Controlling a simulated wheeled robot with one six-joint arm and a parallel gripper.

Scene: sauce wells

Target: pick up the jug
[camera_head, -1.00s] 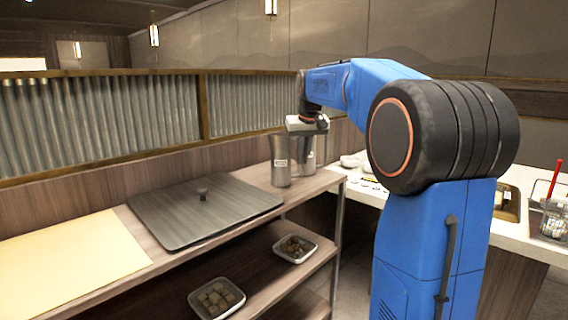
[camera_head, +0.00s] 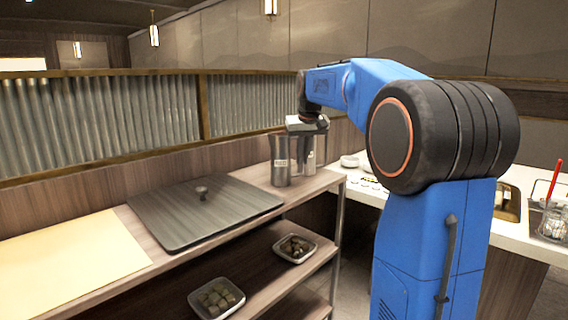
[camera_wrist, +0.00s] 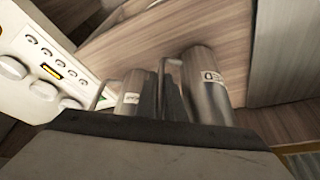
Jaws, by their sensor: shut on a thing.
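Two grey metal jugs with white labels are at the right end of the wooden counter. The left jug (camera_head: 281,163) is in front; the other jug (camera_head: 310,160) is just to its right, partly hidden. In the wrist view the first jug (camera_wrist: 207,88) is on the right and the other jug (camera_wrist: 131,93) on the left. My gripper (camera_wrist: 170,92) points down between them, shut on the handle of the jug on the right of the wrist view. The jug looks upright. I cannot tell whether its base touches the counter.
A dark flat lid (camera_head: 205,218) with a knob lies left of the jugs. A tan board (camera_head: 70,258) is at far left. Trays of food (camera_head: 216,298) sit on the lower shelf. A white counter (camera_head: 515,232) with wells and small bowls is at right. A corrugated partition (camera_head: 90,120) stands behind.

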